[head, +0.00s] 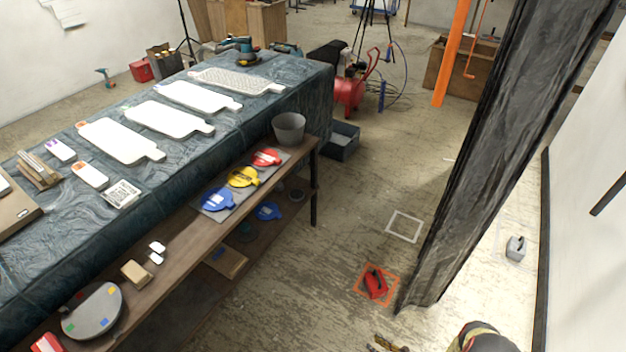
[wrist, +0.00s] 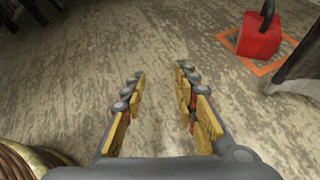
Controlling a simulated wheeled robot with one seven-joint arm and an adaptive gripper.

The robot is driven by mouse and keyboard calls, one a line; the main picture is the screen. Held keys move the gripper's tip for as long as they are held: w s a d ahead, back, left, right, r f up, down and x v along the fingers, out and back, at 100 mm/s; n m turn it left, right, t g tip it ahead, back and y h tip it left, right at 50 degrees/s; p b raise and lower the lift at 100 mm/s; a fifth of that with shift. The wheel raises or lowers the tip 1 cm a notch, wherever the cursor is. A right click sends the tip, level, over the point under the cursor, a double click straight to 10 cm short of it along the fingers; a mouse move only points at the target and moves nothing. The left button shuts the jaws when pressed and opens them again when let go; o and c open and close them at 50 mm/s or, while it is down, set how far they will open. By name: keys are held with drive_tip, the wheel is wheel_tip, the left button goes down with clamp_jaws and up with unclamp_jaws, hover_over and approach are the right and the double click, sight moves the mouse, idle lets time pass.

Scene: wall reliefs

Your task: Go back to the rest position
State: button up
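My gripper (wrist: 160,100) shows in the wrist view with its two yellow-padded fingers apart and nothing between them. It points at bare, worn floor. In the head view a part of my gripper (head: 388,345) shows at the bottom edge, right of centre. A red block with a dark handle (head: 374,283) stands on the floor inside an orange square outline, beyond my gripper. The same red block (wrist: 259,36) is at the upper right of the wrist view, apart from the fingers.
A long table with a dark cover (head: 60,228) and white boards fills the left. A wooden shelf (head: 190,255) with coloured discs runs along it. A dark pillar (head: 480,150) stands at right. A grey block (head: 516,248) is by the wall. An empty white outline (head: 404,226) marks clear floor.

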wheel_tip(320, 180, up, 51)
drive_tip(key=s+n+g+h+p, duration=0.1)
drive_tip(key=s+n+g+p, duration=0.15)
drive_tip(key=n+g, duration=1.3)
drive_tip(key=s+a+r+n+t+h+p, duration=0.1)
drive_tip(key=s+r+n+t, duration=0.3)
drive_tip(key=r, duration=0.9)
drive_tip(key=s+a+r+n+t+h+p, duration=0.1)
drive_tip(key=s+a+r+n+t+h, duration=0.2)
drive_tip(key=r, duration=1.1)
drive_tip(key=s+a+r+n+t+h+p, duration=0.2)
drive_tip(key=s+r+n+t, duration=0.3)
drive_tip(key=r, duration=0.9)
drive_tip(key=shift+s+a+r+n+h, duration=0.2)
drive_tip(key=shift+s+a+n+h, duration=0.45)
drive_tip(key=shift+a+n, duration=0.2)
drive_tip(key=shift+s, duration=0.1)
